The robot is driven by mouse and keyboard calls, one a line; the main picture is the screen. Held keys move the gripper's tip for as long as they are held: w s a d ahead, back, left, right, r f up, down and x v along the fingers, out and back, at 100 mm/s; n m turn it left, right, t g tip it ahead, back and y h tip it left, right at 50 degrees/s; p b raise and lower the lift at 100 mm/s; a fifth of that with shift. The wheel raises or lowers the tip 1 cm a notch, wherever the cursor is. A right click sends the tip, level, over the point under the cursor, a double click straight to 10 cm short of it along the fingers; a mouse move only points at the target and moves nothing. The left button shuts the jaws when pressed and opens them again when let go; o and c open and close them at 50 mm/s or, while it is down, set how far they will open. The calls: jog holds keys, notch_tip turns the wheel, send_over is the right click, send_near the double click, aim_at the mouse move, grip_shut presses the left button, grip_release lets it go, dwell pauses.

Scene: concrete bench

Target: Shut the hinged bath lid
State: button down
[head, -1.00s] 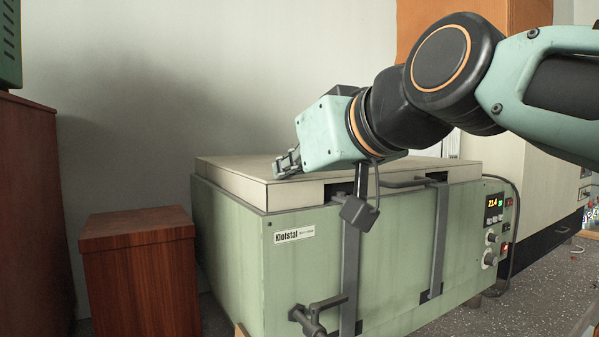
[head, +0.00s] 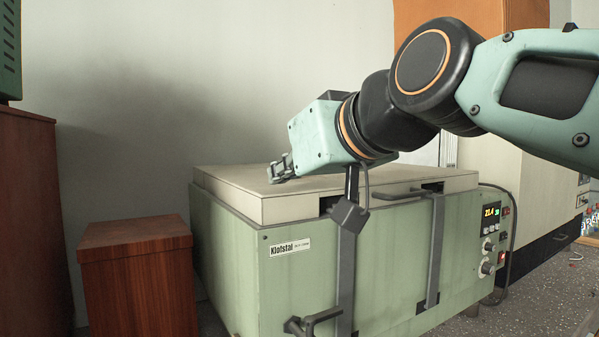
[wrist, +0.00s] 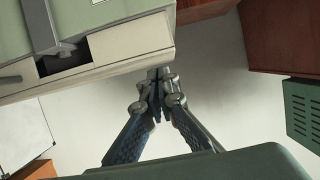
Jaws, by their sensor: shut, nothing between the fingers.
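The bath is a pale green box (head: 300,290) labelled Klofstal. Its cream hinged lid (head: 330,188) lies flat on top, with its lower edge along the bath's rim. The lid also shows at the upper left of the wrist view (wrist: 125,48). In the wrist view the fingertips (wrist: 158,76) meet close to the lid's edge. I cannot tell whether they touch it. My wrist hides part of the lid's top.
Grey brackets (head: 434,250) and a handle (head: 318,320) stand out from the bath's front. A control panel (head: 492,235) is on its right. A wooden cabinet (head: 138,280) stands at left, and a taller brown cabinet (head: 25,200) beyond it. A pale wall is behind.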

jog(key=r+p+v, duration=0.2)
jog(key=v, duration=0.9)
jog(key=s+d+f+m+g+h, duration=0.25)
jog(key=d+f, duration=0.25)
jog(key=f, duration=0.8)
jog(key=s+d+f+m+g+h, duration=0.2)
jog(key=d+f+h, duration=0.15)
jog(key=f, duration=0.95)
jog(key=s+d+f+m+g+h, duration=0.25)
jog(key=d+f, duration=0.25)
jog(key=f, duration=0.8)
notch_tip(320, 180, up, 32)
jog(key=p, duration=3.1)
jog(key=shift+w+t+y, duration=0.3)
jog(key=shift+w+y, duration=0.05)
jog(key=shift+w, duration=0.1)
jog(key=shift+a+f, duration=0.1)
jog(key=shift+f, duration=0.05)
